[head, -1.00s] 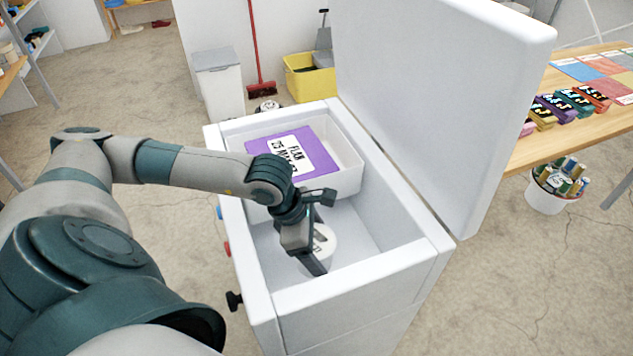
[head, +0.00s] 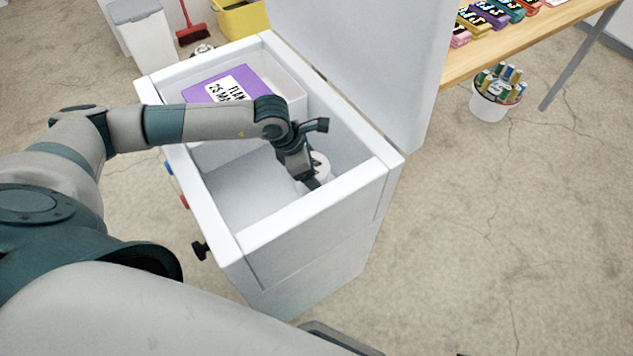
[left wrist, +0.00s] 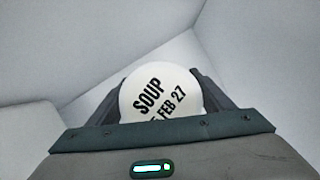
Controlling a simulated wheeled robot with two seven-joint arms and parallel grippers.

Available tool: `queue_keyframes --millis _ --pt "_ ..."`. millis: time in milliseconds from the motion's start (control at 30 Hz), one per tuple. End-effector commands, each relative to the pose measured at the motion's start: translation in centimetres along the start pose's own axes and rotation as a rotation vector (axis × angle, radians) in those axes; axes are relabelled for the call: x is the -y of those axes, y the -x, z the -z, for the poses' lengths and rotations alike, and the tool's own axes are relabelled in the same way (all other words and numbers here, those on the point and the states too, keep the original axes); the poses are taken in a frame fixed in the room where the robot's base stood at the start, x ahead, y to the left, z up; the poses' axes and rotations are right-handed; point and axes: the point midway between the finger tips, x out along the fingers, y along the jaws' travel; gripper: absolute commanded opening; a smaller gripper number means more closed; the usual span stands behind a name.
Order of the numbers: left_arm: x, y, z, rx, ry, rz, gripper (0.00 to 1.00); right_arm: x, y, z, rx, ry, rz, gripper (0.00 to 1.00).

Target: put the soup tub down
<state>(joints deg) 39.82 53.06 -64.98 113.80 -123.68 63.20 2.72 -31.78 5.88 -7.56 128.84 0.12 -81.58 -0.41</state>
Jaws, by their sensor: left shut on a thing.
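The soup tub (left wrist: 158,92) is white and round, with a lid lettered "SOUP" and "FEB 27" in the left wrist view. In the head view the tub (head: 321,164) shows partly behind my gripper, inside the open white chest freezer (head: 315,219), near its right-hand inner wall. My left gripper (head: 313,183) reaches down into the freezer and is shut on the tub, a finger on each side of it. I cannot tell whether the tub touches the freezer floor. My right gripper is not in view.
A purple box (head: 228,85) lettered "FLAN" lies in a raised white section at the freezer's back. The lid (head: 365,60) stands open behind. The freezer floor (head: 240,195) left of my gripper is bare. A wooden table (head: 520,35) is at the right.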

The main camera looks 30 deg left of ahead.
Motion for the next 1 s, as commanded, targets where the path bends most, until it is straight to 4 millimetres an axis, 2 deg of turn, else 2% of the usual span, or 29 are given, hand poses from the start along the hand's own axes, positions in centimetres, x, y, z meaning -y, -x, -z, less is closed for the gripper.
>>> queue_keyframes --millis 300,700,1000 --pt "0.0 -0.1 0.1 0.001 0.000 0.000 0.37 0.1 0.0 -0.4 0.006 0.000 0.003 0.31" --pt "0.0 -3.5 1.5 0.000 0.000 0.000 0.37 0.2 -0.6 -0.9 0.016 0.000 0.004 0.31" --pt "0.0 -3.7 1.6 0.001 0.000 0.000 0.37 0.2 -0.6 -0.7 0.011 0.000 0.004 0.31"
